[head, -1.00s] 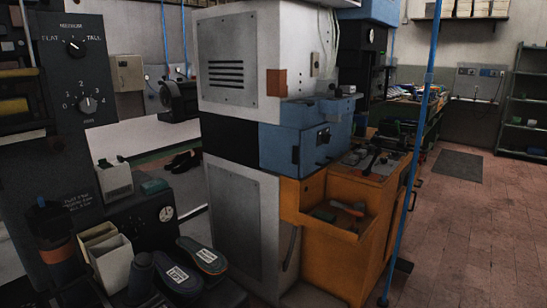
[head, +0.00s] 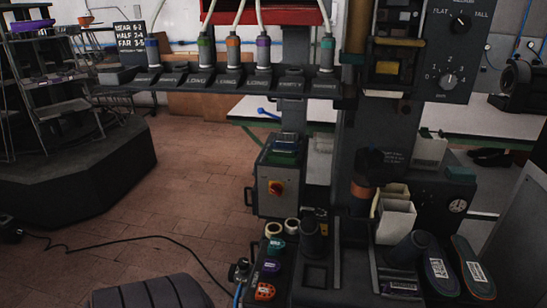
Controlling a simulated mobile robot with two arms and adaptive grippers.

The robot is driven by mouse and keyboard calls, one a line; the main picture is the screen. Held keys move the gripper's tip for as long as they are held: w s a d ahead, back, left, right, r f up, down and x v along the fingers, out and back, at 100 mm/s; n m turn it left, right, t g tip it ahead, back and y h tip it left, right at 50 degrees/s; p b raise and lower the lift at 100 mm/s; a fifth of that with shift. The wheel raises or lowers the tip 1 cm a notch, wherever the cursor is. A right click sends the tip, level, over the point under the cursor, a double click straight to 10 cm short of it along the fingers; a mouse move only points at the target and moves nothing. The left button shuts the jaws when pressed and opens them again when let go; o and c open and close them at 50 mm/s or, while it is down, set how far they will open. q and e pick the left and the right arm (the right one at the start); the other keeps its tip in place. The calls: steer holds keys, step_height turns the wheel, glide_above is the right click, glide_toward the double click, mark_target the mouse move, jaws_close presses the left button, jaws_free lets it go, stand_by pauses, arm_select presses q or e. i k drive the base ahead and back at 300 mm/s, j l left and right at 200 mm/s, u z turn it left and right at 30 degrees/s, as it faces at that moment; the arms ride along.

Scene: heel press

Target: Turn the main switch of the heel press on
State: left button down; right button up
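A grey control box (head: 280,178) stands low near the middle of the head view. A red rotary switch on a yellow plate (head: 276,188) sits on its front face; it is too small to tell its position. The box's top carries a small greenish panel (head: 285,144). The dark press column and base stand to the right of the box, with two dark shoe soles with white labels (head: 437,270) on the base. Neither of my grippers is in view.
Coloured connectors (head: 232,55) hang from a rack above. A dark panel with two knobs (head: 449,79) is at the upper right. A dark platform (head: 80,170) with racks stands at left. A black cable (head: 120,243) crosses the brick floor. A dark ribbed object (head: 150,292) is at the bottom.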

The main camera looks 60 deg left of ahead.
mark_target(276, 188)
steer(key=u, duration=1.7)
